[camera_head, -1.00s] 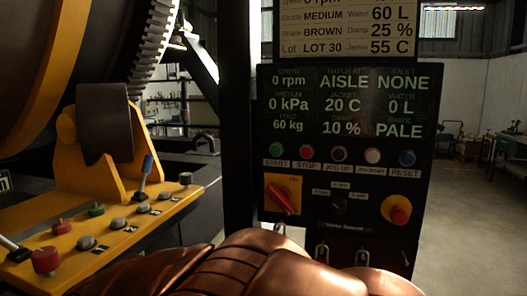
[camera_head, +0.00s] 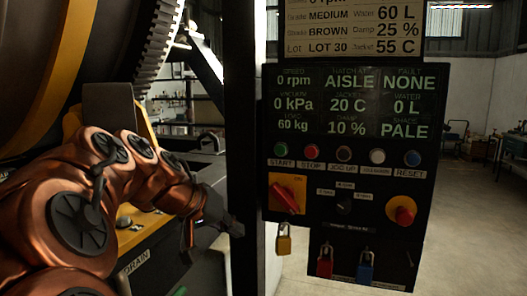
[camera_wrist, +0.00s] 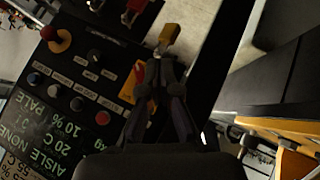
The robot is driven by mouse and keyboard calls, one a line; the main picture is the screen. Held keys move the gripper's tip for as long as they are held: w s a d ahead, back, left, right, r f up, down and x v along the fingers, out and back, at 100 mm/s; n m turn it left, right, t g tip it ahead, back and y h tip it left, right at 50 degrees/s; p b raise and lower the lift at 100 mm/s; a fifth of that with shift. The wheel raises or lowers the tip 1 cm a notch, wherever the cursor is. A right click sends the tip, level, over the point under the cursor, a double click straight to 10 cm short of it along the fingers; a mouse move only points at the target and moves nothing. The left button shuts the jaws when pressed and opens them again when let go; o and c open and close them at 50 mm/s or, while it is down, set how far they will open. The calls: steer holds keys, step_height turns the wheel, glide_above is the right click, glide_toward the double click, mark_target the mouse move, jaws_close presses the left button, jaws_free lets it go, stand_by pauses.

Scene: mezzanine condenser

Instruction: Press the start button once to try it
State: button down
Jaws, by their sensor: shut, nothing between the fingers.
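The green START button (camera_head: 280,148) sits at the left end of the button row on the dark control panel (camera_head: 330,210), above its START label. My gripper (camera_head: 238,230) is shut and empty, left of the panel and lower than the button, apart from it in the picture. In the wrist view my gripper (camera_wrist: 164,58) points past the panel's edge, near a yellow padlock (camera_wrist: 171,34). The red STOP button (camera_wrist: 102,117) shows there; the START button is not visible and seems hidden behind my gripper.
Right of START are STOP (camera_head: 311,150), two jog buttons and blue RESET (camera_head: 412,158). Below are a red rotary switch (camera_head: 287,197), a red knob (camera_head: 403,210) and hanging padlocks (camera_head: 325,262). A dark post (camera_head: 240,110) stands left of the panel. The screen reads 0 rpm.

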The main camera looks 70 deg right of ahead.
mark_target(280, 150)
steer(key=s+d+r+m+g+h, duration=0.2)
steer(key=d+r+m+g, duration=0.3)
steer(key=d+r, duration=0.5)
steer(key=shift+d+r+h, duration=0.3)
steer(key=shift+r+h, duration=0.3)
steer(key=shift+r, duration=0.3)
steer(key=shift+w+d+p, duration=0.2)
steer(key=shift+d+p, duration=0.7)
steer(key=shift+d, duration=1.3)
steer(key=shift+w+d+p, duration=0.2)
steer(key=shift+d+p, duration=0.65)
steer(key=shift+d, duration=1.35)
steer(key=shift+w+d, duration=0.1)
steer(key=shift+d, duration=0.05)
steer(key=shift+d, duration=0.2)
